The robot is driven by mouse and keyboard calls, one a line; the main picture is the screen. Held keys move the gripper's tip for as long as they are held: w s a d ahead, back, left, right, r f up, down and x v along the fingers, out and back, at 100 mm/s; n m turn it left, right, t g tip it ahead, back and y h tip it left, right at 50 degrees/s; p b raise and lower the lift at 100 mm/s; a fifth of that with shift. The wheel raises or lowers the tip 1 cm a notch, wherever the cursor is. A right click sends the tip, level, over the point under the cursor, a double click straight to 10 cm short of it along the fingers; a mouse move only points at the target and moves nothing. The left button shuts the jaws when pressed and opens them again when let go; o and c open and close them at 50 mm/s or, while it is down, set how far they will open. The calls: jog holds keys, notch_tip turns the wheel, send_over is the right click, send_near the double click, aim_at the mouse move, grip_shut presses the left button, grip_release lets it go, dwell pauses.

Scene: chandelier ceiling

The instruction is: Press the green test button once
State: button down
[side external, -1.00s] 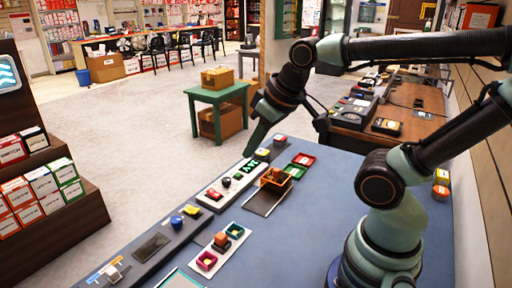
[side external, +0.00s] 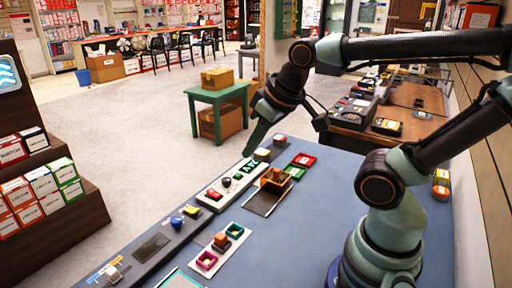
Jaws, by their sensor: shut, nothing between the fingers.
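A long grey control strip runs along the left edge of the blue table, with a white panel (side external: 203,200) on it. Green controls (side external: 249,166) sit at the panel's far end; they are small, and I cannot tell which one is the green test button. A red control (side external: 214,194) and a black knob (side external: 226,181) sit nearer on the same panel. My gripper (side external: 248,152) is shut and empty, pointing down with its tip at or just above the green controls. I cannot tell whether it touches one.
The blue table top (side external: 315,215) is clear in the middle.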

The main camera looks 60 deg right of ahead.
jog(key=w+d+f+n+t+h, duration=0.1)
jog(key=w+d+f+n+t, duration=0.2)
jog(key=w+d, duration=0.65)
jog(key=n+h, duration=0.2)
send_over(238, 176)
notch_tip(238, 176, down, 9)
jog(key=shift+s+d+r, duration=0.15)
jog(key=shift+s+d, duration=0.15)
jog(key=shift+d, duration=0.1)
jog(key=shift+f, duration=4.4)
jog(key=shift+a+f, duration=0.15)
jog(key=shift+f, duration=0.3)
